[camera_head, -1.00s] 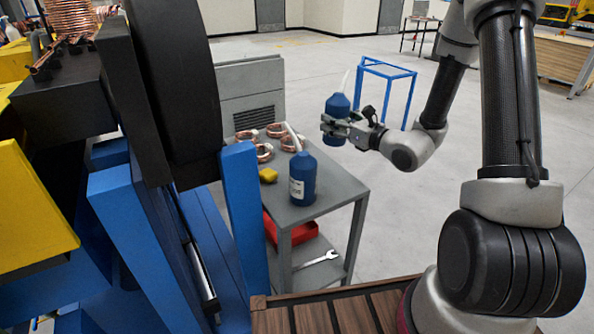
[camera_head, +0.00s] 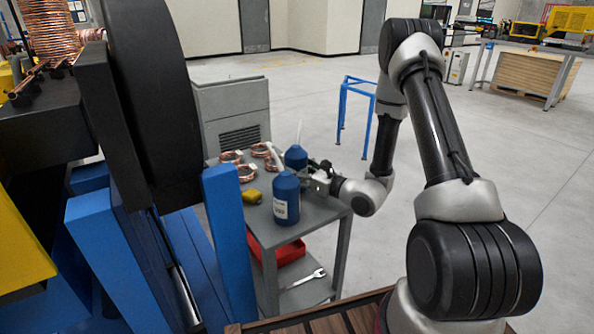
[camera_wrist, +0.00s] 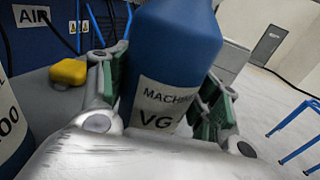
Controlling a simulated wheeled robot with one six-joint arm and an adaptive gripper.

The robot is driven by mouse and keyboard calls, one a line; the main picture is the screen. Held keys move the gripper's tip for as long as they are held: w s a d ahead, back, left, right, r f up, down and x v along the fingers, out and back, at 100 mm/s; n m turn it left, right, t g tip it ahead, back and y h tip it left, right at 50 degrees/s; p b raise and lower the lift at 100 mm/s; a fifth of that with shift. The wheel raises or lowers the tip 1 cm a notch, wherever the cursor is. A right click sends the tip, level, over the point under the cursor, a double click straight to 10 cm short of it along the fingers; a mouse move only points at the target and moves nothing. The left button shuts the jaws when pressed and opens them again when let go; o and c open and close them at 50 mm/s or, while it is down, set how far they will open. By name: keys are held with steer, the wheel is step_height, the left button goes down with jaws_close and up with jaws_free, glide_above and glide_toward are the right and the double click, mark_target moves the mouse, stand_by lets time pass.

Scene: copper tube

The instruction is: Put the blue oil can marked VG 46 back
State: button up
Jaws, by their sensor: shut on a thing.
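My gripper (camera_head: 318,182) is shut on the blue oil can (camera_head: 295,157), which has a pale spout. In the wrist view the held oil can (camera_wrist: 176,55) sits between the green-padded fingers, and its label reads "MACHIN…" and "VG", with the rest hidden. In the head view it is at the right side of the grey table (camera_head: 322,205), behind a second blue can (camera_head: 286,199). I cannot tell whether its base touches the tabletop. The second can stands upright on the table, and its label, partly seen at the left of the wrist view (camera_wrist: 10,125), ends in "00".
Copper coils (camera_head: 246,171) lie on the table's far part, near a yellow block (camera_head: 252,196). A red tray (camera_head: 284,250) and a wrench (camera_head: 305,279) are on the lower shelf. A blue machine post (camera_head: 228,225) rises close at the left. A blue stand (camera_head: 357,112) is behind.

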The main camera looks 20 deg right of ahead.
steer(key=shift+f, duration=0.15)
steer(key=o, duration=1.4)
steer(key=shift+o, duration=0.2)
